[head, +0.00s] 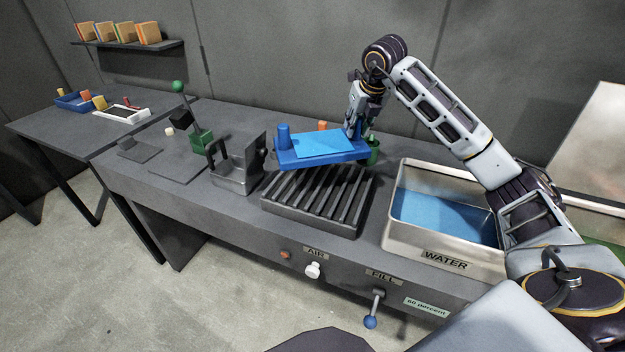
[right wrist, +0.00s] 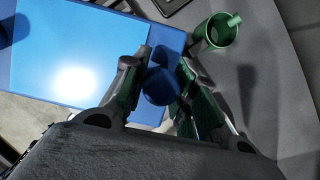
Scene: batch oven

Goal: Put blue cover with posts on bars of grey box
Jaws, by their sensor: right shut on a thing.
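The blue cover (head: 290,156) has a light blue top and a post near each end. My right gripper (head: 357,132) is shut on its right post and holds it over the back part of the grey box with bars (head: 317,200). The left post (head: 283,135) stands free. The cover looks close to level, with the front bars showing below it; the gap beneath is hard to judge. In the right wrist view, the held post (right wrist: 161,87) sits between the fingers and the cover (right wrist: 170,38) extends left. My left gripper is not in view.
A metal water bin (head: 398,240) stands right of the box. A green cup (head: 374,150) is behind the cover's right end. A grey bracket (head: 238,172) stands close at the left. A white knob (head: 312,270) and a blue-tipped lever (head: 371,321) stick out in front.

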